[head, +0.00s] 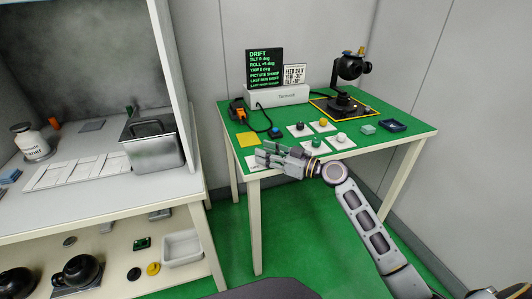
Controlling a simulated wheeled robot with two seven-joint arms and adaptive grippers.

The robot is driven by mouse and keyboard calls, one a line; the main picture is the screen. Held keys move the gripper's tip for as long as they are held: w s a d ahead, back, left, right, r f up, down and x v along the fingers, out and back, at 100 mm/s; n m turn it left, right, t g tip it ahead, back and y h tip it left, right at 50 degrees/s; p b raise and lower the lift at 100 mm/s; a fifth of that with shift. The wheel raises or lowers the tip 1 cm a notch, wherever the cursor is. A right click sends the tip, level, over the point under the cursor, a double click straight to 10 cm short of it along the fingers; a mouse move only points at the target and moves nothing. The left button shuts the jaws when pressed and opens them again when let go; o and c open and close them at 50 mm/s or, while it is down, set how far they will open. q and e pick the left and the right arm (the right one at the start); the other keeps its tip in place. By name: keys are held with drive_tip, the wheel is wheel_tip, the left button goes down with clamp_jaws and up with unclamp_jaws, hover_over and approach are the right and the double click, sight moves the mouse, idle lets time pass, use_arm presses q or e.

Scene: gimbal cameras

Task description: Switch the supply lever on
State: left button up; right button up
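A white supply box (277,97) stands at the back left of the green table (385,140). An orange and black device (238,110) stands at its left side, with a black cable running forward from it. I cannot tell at this size whether this device is the supply lever or which way a lever is set. My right gripper (260,155) is over the table's front left edge, pointing left, in front of the device and apart from it. Its fingers look parted and nothing shows between them. My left gripper is out of view.
A black gimbal camera (348,75) stands on a dark pad at the back right. A bench with a metal bin (152,148) stands left, beyond a gap.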

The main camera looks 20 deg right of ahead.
drive_tip(key=v, duration=1.1)
drive_tip(key=shift+s+d, duration=0.25)
drive_tip(key=shift+r, duration=0.1)
idle(0.5)
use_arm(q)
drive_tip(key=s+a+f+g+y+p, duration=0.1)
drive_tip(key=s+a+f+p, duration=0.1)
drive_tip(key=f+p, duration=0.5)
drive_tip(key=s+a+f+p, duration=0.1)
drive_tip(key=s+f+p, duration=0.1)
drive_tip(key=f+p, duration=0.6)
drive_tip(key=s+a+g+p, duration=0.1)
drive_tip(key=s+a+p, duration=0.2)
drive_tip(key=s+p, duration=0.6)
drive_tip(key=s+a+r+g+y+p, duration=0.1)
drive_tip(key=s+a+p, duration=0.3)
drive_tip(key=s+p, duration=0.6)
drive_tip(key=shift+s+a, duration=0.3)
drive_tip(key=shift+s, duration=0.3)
use_arm(e)
wheel_tip(320, 180, up, 34)
